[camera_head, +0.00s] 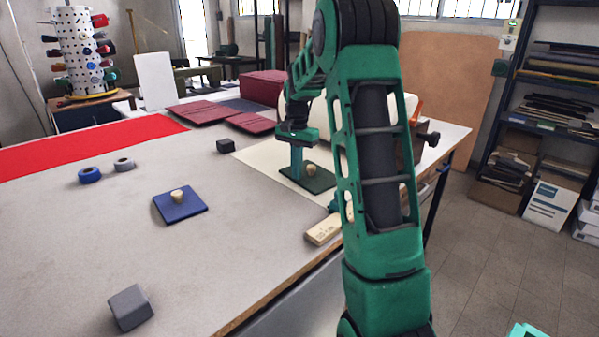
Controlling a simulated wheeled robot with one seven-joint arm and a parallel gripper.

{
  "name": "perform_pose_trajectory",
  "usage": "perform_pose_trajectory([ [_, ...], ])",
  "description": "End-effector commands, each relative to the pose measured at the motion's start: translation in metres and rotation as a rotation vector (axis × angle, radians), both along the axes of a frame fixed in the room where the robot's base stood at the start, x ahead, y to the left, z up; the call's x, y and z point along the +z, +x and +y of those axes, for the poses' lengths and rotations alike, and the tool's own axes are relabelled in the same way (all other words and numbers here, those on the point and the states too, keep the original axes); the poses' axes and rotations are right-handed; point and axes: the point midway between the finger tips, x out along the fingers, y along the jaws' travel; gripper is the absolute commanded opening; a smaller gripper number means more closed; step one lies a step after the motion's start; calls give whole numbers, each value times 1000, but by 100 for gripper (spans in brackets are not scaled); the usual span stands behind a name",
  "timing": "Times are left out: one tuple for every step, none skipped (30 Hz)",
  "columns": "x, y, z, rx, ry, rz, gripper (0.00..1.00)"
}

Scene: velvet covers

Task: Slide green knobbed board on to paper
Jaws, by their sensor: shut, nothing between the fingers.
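The green knobbed board (322,183) is a dark green flat plate with a pale wooden knob. It lies on the cream paper (262,157) on the table, on the paper's right part. My gripper (296,176) points down at the board's left side, just left of the knob, with its tips at or very near the board. It is shut and holds nothing. I cannot tell whether the tips touch the board. My arm hides part of the paper and the area right of the board.
A blue knobbed board (180,205), a dark block (226,146), two tape rolls (90,175) and a grey block (130,308) are on the table (70,260). A wooden block (323,230) lies near the front edge. Maroon covers (203,112) lie behind.

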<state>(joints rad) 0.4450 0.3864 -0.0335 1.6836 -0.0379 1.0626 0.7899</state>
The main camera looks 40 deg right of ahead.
Motion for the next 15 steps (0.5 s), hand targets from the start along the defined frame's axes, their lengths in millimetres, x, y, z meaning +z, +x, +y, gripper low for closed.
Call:
perform_pose_trajectory([
  [11,1,-2,-3,-3,-5,0],
  [17,1,-2,-3,-4,-4,0],
  [24,1,-2,-3,-3,-4,0],
  [30,1,-2,-3,-3,-4,0],
  [36,1,-2,-2,-3,-5,0],
  [43,1,-2,-3,-3,-4,0],
  [48,1,-3,-3,-4,-4,0],
  [54,1,-3,-3,-3,-4,0],
  [60,1,-3,-3,-3,-4,0],
  [65,0,-3,-3,-3,-3,0],
  [69,0,-3,-4,-2,-3,0],
  [74,1,-4,-4,-3,-4,0],
  [77,0,-4,-4,-2,-3,0],
  [80,0,-4,-4,-3,-2,0],
  [83,0,-4,-5,-2,-3,0],
])
